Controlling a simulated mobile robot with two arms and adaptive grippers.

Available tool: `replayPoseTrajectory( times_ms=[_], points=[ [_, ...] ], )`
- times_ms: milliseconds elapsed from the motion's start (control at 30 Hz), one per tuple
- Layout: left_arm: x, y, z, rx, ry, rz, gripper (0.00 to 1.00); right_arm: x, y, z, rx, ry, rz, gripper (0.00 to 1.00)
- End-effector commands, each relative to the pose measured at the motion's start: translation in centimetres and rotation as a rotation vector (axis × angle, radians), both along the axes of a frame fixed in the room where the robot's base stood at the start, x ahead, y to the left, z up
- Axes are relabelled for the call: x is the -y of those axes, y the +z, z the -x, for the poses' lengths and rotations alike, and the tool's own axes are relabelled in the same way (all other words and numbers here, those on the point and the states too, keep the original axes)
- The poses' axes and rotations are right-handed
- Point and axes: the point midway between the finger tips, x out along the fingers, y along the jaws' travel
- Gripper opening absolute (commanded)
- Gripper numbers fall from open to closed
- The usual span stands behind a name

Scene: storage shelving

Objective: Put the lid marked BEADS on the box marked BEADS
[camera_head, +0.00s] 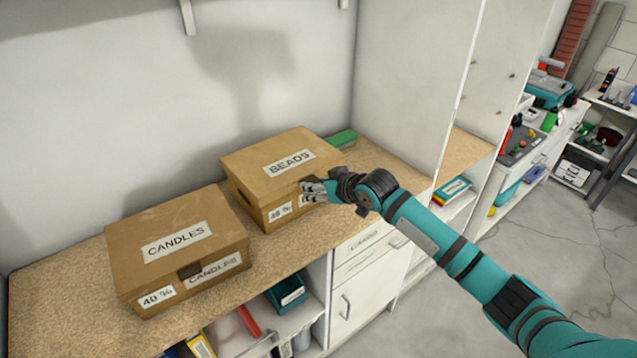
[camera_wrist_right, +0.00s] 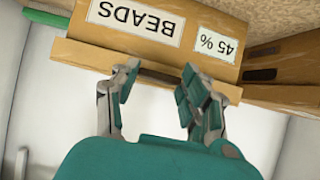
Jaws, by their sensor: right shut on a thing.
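The brown cardboard lid marked BEADS (camera_head: 258,158) lies over the top of the box marked BEADS (camera_head: 279,212), which stands on the counter. My right gripper (camera_head: 308,188) is at the lid's front edge, shut on it. In the right wrist view, seen upside down, the fingers (camera_wrist_right: 160,76) are at the lid's rim (camera_wrist_right: 85,56), around a dark slot. The box front (camera_wrist_right: 185,38) shows there with BEADS and 45 % labels. The lid looks roughly in line with the box; I cannot tell if it is fully seated. My left gripper is not in view.
A closed box marked CANDLES (camera_head: 150,285) stands to the left on the wooden counter (camera_head: 60,310). A green object (camera_head: 342,138) lies behind the BEADS box. A white upright panel (camera_head: 415,90) rises at the right. The counter's front left area is bare.

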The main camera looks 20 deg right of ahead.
Motion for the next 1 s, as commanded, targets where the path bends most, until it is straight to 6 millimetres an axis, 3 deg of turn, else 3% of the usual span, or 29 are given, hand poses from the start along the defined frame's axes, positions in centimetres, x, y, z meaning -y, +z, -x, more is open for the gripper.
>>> replayPoseTrajectory(
  times_ms=[300, 733, 767, 933, 1000],
  points=[
    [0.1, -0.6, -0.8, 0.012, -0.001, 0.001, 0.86, 0.0, -1.5, 0.0, -0.001, 0.000, 0.000, 0.06],
    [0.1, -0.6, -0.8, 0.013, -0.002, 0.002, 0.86, 0.0, -1.7, 0.0, 0.000, 0.001, 0.001, 0.06],
    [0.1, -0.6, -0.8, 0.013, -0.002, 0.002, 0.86, 0.0, -1.7, 0.0, 0.000, 0.001, 0.001, 0.46],
    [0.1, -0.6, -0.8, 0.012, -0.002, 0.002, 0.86, 0.0, -1.7, 0.0, 0.000, 0.001, 0.001, 0.68],
    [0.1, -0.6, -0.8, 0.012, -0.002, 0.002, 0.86, 0.0, -1.7, 0.0, 0.000, 0.001, 0.001, 0.72]
  ],
)
